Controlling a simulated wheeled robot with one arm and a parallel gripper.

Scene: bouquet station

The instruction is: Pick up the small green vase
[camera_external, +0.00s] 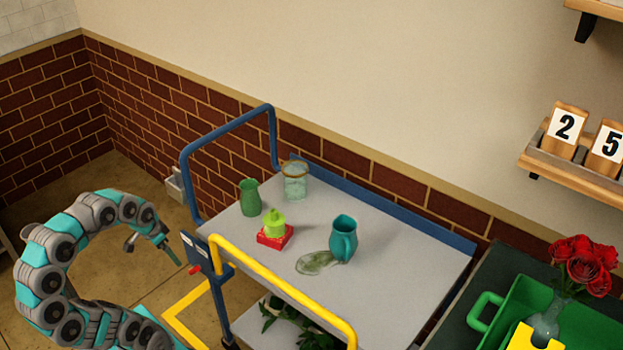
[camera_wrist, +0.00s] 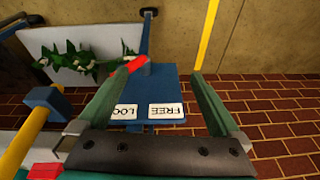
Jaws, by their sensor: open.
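The small green vase (camera_external: 250,197) stands upright on the grey cart top (camera_external: 385,232), near its left end by the blue handle. My gripper (camera_external: 168,252) is left of the cart and apart from the vase, lower in the picture. In the wrist view my gripper (camera_wrist: 166,72) has its two green fingers spread wide with nothing held between them. The vase is not seen in the wrist view.
Near the vase are a glass jar (camera_external: 296,185), a lime-green object (camera_external: 274,221) on a red block (camera_external: 275,240), and a teal pitcher (camera_external: 342,240). Yellow (camera_external: 283,290) and blue (camera_external: 224,128) rails border the cart. A blue label panel (camera_wrist: 157,83) faces the wrist camera.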

